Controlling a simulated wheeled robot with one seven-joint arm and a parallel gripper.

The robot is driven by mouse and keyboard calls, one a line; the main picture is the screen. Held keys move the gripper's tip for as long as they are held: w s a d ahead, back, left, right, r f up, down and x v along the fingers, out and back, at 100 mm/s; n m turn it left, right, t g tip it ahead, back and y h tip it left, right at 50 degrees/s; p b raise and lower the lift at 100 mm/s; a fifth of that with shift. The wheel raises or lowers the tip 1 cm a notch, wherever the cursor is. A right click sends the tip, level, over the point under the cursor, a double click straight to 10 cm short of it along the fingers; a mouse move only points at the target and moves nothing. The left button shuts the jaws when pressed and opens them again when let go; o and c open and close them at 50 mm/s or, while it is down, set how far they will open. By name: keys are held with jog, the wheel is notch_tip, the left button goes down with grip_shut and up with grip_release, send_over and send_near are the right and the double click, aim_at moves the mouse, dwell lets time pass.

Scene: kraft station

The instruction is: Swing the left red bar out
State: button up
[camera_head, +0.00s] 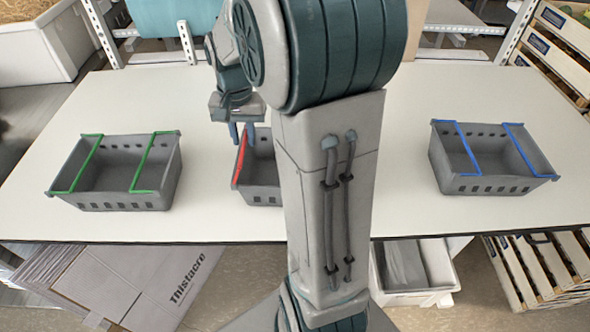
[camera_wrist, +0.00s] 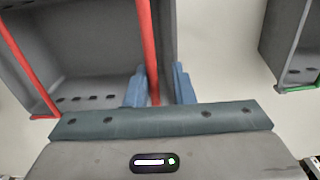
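The left red bar (camera_head: 240,160) lies along the left side of a grey crate (camera_head: 262,178), which my arm largely hides in the head view. In the wrist view, turned about, this bar (camera_wrist: 149,45) is the right-hand one, and it shows in the gap between my fingers. The other red bar (camera_wrist: 28,62) is at the left there; my arm hides it in the head view. My gripper (camera_wrist: 159,86) is open, with one blue finger on each side of the bar and pale gaps visible. I cannot tell how deep the bar sits between the fingertips.
A grey crate with green bars (camera_head: 120,200) stands at the left of the white table (camera_head: 400,215), and one with blue bars (camera_head: 495,186) at the right. Bare tabletop separates them from the middle crate. The green-barred crate's corner (camera_wrist: 298,70) shows in the wrist view.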

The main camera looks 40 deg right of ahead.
jog(key=shift+w+a+r, duration=0.15)
jog(key=shift+w+a, duration=0.25)
jog(key=shift+a, duration=0.2)
jog(key=shift+w+a, duration=0.8)
jog(key=shift+a, duration=0.15)
jog(key=shift+r, duration=0.1)
notch_tip(320, 180, up, 8)
jog(key=p, duration=0.5)
jog(key=shift+s+d, duration=0.35)
jog(key=shift+d, duration=0.05)
dwell(0.5)
